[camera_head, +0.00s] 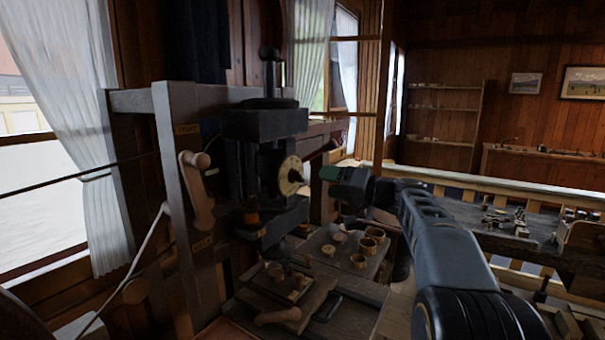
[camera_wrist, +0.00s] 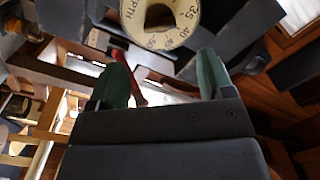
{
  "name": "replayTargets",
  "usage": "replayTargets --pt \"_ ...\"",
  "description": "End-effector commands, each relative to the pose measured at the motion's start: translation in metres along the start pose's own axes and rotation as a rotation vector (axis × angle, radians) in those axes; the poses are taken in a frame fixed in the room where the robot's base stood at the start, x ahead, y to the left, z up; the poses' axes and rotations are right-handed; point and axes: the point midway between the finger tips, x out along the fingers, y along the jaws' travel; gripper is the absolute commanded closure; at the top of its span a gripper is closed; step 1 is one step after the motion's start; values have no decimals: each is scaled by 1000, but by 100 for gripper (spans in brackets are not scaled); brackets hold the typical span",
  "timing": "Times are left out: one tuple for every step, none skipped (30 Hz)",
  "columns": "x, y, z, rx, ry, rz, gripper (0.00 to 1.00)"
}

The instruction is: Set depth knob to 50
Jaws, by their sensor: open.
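The depth knob's cream dial (camera_head: 288,176) sits on the right side of the black machine (camera_head: 262,150) in the head view. I cannot tell which number the knob is set to. My gripper (camera_head: 332,180) is right of the dial in the head view. In the wrist view its green fingers (camera_wrist: 163,72) are apart, with nothing between them, and the dial lies beyond their tips.
A grey wooden post (camera_head: 178,150) with a wooden handle (camera_head: 196,190) stands left of the machine. A long bench (camera_head: 545,240) with small parts lies at right.

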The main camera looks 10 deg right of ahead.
Motion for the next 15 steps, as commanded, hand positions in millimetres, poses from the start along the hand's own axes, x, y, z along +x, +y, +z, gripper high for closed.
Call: replayTargets --pt "12 -3 -1 2 -4 -2 26" --pt "17 -3 -1 3 -4 -1 26" --pt "25 -3 -2 2 -3 -1 26" --pt "30 -3 -2 1 -3 -1 26" --pt "36 -3 -1 1 -3 -1 26" --pt "43 -3 -1 2 -3 -1 26" --pt "48 -2 -2 3 -2 -1 26" --pt "53 -2 -1 3 -2 0 26" --pt "58 -2 -1 3 -2 0 26" --pt "62 -2 -1 3 -2 0 26" --pt "66 -2 -1 2 -2 1 26" --pt "71 -2 -1 1 -2 1 26" --pt "74 -2 -1 1 -2 1 26" --pt "77 -2 -1 1 -2 1 26" --pt "80 -1 -1 1 -1 1 26"
